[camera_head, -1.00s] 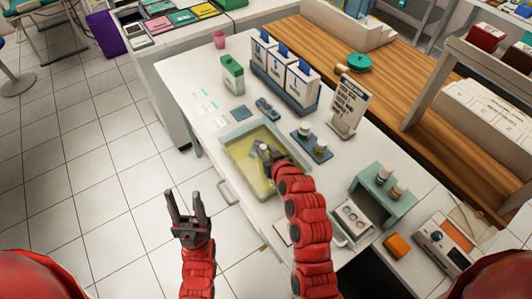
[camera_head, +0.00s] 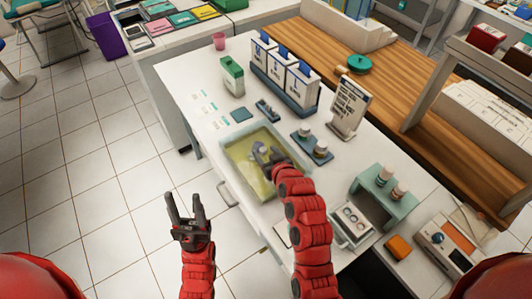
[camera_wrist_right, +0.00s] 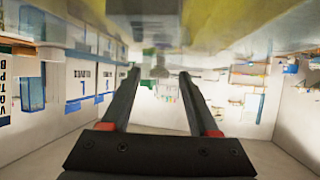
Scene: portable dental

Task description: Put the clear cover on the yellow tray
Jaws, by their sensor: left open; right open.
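The yellow tray (camera_head: 250,180) lies on the white table in the head view, inside a pale, see-through rim that looks like the clear cover (camera_head: 228,151) over it. I cannot tell how exactly the edges line up. A small greyish knob-like piece (camera_head: 260,147) shows at its middle. My right gripper (camera_head: 265,154) is open just over the tray, beside that piece. In the right wrist view its fingers (camera_wrist_right: 158,75) are apart with nothing clearly between them, and yellow shows along the top edge. My left gripper (camera_head: 186,206) is open and empty over the floor.
Upright white boxes in a blue holder (camera_head: 286,80), a sign stand (camera_head: 349,106) and a small dark tray of jars (camera_head: 312,146) stand behind the tray. A green shelf (camera_head: 384,190) is to the right. The table's left front edge is free.

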